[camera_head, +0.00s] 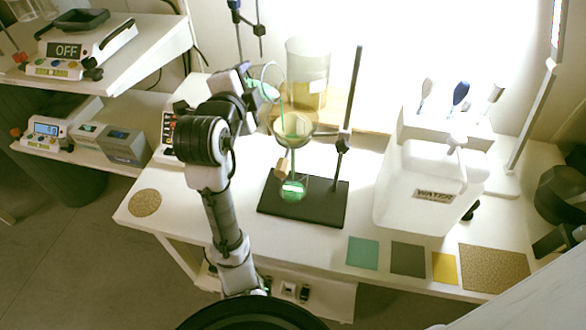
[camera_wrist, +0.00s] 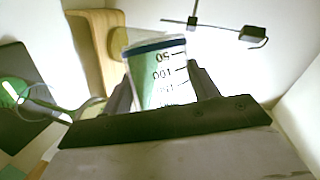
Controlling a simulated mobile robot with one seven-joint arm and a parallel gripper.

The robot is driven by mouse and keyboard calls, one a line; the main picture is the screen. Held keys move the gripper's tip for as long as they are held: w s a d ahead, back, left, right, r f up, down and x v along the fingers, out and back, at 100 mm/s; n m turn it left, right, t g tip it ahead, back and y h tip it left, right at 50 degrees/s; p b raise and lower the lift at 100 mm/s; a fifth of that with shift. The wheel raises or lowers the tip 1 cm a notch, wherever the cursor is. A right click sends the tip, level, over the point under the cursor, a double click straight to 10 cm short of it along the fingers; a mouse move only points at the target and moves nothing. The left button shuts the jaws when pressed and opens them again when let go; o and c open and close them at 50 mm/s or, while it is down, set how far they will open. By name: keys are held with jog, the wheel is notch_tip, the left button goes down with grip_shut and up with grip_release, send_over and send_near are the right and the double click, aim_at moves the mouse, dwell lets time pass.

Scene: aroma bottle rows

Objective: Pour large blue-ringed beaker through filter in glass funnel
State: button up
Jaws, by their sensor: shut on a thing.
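My gripper (camera_head: 252,91) is shut on the blue-ringed beaker (camera_wrist: 156,72), whose wall sits between both fingers in the wrist view. The beaker has a blue band and black graduation marks, and green liquid shows along its left side. In the head view the beaker (camera_head: 268,91) is beside the upper left of the glass funnel (camera_head: 296,127) and appears tilted; my gripper partly hides it. Green shows inside the funnel; filter details are unclear. A flask (camera_head: 293,189) with green liquid is below the funnel. A thin green line runs down near the funnel; whether it is a stream is unclear.
A dark stand (camera_head: 327,207) with an upright rod is at the funnel. A tall clear glass vessel (camera_head: 307,62) shows behind it. A white WATER container (camera_head: 425,190) is to the right. Colored mats (camera_head: 408,258) lie at the front right. A round cork mat (camera_head: 145,203) lies at left.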

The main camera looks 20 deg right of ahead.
jog(key=shift+f+b, duration=0.1)
jog(key=shift+b, duration=0.35)
dwell(0.3)
jog(key=shift+s+d+r+m+t+b, duration=0.4)
jog(key=shift+s+d+m+b, duration=0.1)
jog(key=shift+s+m+b, duration=0.15)
dwell(3.0)
jog(key=shift+s+d+r+m+t+b, duration=0.2)
jog(key=shift+r+m+t+b, duration=0.2)
jog(key=shift+m+b, duration=0.35)
dwell(2.8)
